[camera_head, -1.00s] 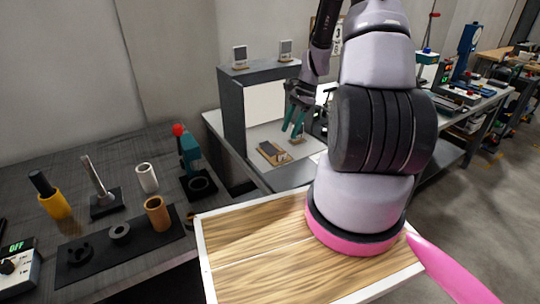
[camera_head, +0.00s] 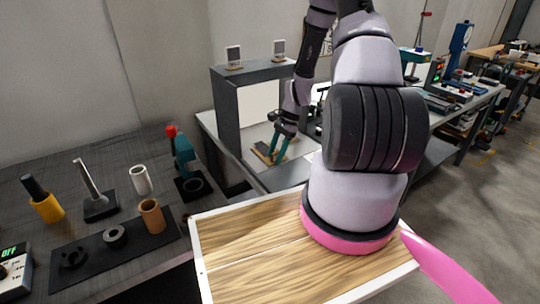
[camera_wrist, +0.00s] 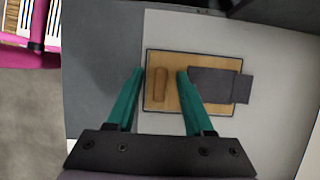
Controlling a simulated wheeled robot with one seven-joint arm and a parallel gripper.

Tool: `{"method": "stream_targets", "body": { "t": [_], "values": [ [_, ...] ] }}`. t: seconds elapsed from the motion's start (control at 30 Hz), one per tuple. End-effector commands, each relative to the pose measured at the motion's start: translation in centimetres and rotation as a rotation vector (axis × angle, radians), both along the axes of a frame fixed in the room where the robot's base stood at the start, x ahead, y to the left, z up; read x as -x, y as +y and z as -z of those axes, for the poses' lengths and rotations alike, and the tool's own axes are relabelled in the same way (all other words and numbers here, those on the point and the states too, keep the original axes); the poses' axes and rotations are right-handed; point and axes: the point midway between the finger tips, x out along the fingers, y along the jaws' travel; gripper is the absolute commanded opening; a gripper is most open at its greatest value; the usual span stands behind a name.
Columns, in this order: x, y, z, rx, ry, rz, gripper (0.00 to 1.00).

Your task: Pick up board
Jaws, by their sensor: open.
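The board (camera_wrist: 175,99) is a small light wooden plate with a dark edge, lying flat on a pale surface in the wrist view. A brown wooden block (camera_wrist: 161,86) sits on its left part, and a dark grey piece (camera_wrist: 212,84) covers its right part and sticks out past its edge. My gripper (camera_wrist: 160,73) has two teal fingers, open and empty; the block shows between their tips. In the head view the board (camera_head: 262,153) is partly hidden by my gripper (camera_head: 276,155), which is low over it. I cannot tell whether the fingers touch it.
A wooden-topped surface (camera_head: 245,245) is closest.

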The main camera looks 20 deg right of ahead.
Motion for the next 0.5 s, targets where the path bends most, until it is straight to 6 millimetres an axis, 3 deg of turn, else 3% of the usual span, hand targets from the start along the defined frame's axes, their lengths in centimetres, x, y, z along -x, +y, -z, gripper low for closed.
{"method": "stream_targets", "body": {
  "t": [0.07, 0.1, 0.2, 0.5],
  "values": [
    [0.00, 0.00, -0.01, 0.000, 0.000, 0.000, 0.49],
    [0.00, 0.00, -0.02, 0.000, 0.000, 0.000, 0.33],
    [0.01, 0.00, -0.02, 0.000, 0.000, 0.000, 0.00],
    [0.00, 0.00, -0.06, 0.000, 0.000, 0.000, 0.00]
  ]
}}
